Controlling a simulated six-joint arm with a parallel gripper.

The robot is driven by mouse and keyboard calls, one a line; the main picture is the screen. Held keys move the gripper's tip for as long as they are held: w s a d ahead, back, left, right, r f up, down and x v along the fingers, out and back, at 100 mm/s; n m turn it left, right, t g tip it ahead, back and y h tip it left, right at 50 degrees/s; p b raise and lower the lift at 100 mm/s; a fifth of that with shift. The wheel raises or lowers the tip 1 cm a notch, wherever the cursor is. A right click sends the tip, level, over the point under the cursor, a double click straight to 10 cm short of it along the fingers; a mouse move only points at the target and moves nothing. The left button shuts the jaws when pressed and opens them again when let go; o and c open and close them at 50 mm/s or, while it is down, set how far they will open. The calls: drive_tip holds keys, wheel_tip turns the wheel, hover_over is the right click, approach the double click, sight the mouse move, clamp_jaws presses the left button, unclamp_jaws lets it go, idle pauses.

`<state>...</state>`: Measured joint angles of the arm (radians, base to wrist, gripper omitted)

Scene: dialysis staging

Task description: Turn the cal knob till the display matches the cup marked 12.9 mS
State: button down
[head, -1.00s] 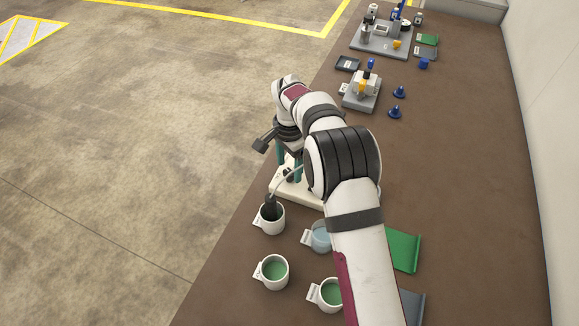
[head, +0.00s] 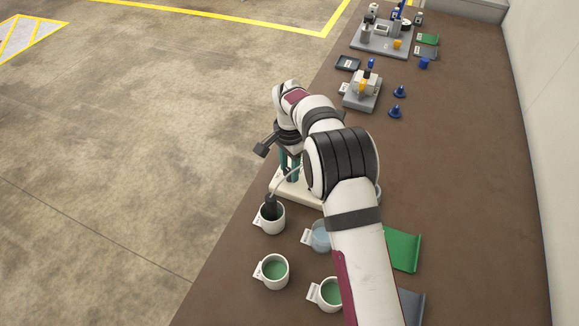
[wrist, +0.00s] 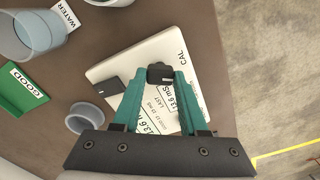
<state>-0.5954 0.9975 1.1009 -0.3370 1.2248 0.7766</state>
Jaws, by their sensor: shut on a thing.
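The black cal knob (wrist: 160,73) stands on the white meter (wrist: 140,60), beside the printed word CAL. My gripper (wrist: 163,77) has its two teal fingers closed on the knob, one on each side. Readout text between and beside the fingers appears to read 13.6 mS, partly covered by them. In the head view my arm hides most of the meter (head: 297,190). A white cup (head: 271,218) with a dark probe in it stands in front of the meter. Two white cups of green liquid (head: 275,271) (head: 331,292) stand nearer. Their labels are too small to read.
A clear beaker (head: 318,236), labelled WATER in the wrist view, stands beside the probe cup. A green tray (head: 404,251), labelled GOOD in the wrist view, lies right of my arm. A small grey machine (head: 361,92) and blue cones (head: 395,111) stand farther back. The right tabletop is clear.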

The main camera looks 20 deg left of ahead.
sight(289, 171)
drive_tip(key=shift+n, duration=3)
drive_tip(key=shift+c, duration=2.2)
unclamp_jaws()
wheel_tip(289, 171, up, 16)
